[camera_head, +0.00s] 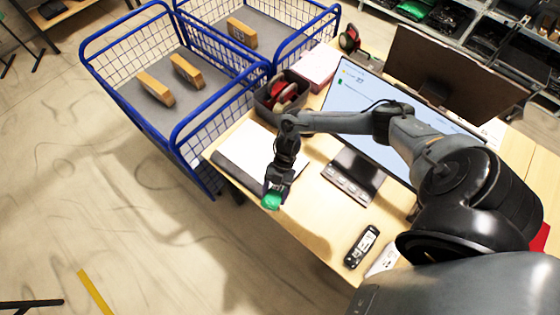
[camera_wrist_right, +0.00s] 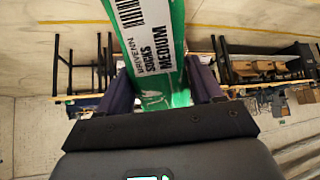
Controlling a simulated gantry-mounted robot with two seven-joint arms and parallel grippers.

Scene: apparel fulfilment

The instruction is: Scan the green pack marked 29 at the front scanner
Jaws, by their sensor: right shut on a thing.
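My right gripper (camera_head: 277,188) is shut on a green pack (camera_head: 271,201), held over the front edge area of the wooden desk. In the right wrist view the green pack (camera_wrist_right: 178,97) sits between the two dark fingers. It carries a white label reading "SOCKS MEDIUM" with a barcode at its upper end. The number 29 is not legible. A black handheld device (camera_head: 361,246) lies on the desk to the right of the pack. I cannot tell which is the front scanner. My left gripper is out of view.
A monitor (camera_head: 356,88) stands on the desk (camera_head: 308,215), partly behind my right arm. A dark bin (camera_head: 266,108) holds red items. Two blue wire carts (camera_head: 124,38) with brown boxes stand at the left. A white sheet (camera_head: 245,145) lies near the bin.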

